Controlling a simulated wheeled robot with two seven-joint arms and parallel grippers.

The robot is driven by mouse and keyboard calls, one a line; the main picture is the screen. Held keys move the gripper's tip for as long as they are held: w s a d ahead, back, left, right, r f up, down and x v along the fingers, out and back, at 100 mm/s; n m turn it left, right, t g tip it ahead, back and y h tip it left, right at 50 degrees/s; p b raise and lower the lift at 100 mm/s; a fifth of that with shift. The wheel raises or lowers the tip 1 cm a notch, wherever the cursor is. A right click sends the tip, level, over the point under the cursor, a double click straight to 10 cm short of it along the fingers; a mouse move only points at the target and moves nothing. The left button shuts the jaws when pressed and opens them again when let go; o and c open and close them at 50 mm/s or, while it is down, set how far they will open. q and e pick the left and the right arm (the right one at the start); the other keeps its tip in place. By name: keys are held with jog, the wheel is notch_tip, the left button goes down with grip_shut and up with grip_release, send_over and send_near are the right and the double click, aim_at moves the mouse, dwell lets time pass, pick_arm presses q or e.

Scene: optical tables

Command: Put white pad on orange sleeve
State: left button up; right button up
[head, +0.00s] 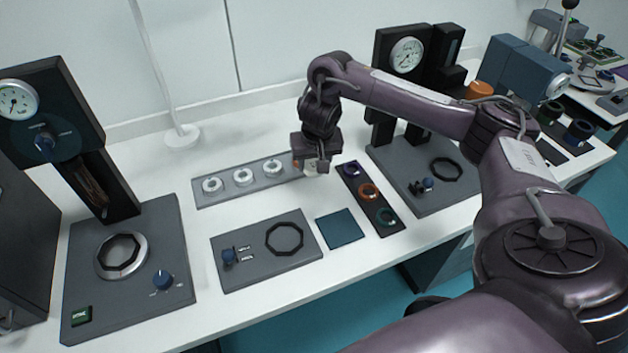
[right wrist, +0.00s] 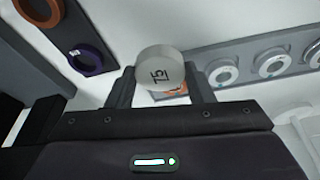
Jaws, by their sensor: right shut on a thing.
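My right gripper (head: 312,170) is shut on a white round pad (right wrist: 153,74), which has dark marking on its face. The pad is held above the table, between the grey rack and the dark rack; in the head view the gripper mostly hides it. The orange sleeve (head: 369,191) is the middle ring on the dark rack (head: 393,230), between a purple ring (head: 352,168) and a teal ring (head: 386,217). In the right wrist view the orange sleeve (right wrist: 36,12) is at the top left, beyond the purple ring (right wrist: 87,60), apart from the pad. My left gripper is out of view.
The grey rack (head: 202,201) with white rings lies left of the gripper. A teal mat (head: 340,229) and a grey plate (head: 232,281) with a black ring lie in front. Gauge stands (head: 390,58) rise at the back right and left (head: 80,133).

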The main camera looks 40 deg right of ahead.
aim_at(314, 186)
jog(key=shift+f, duration=0.8)
jog(key=shift+f+b, duration=0.35)
jog(key=shift+b, duration=0.15)
notch_tip(314, 186, down, 3)
jog(key=shift+b, duration=0.35)
jog(key=o, duration=1)
jog(key=shift+f, duration=0.1)
jog(key=shift+c, duration=0.2)
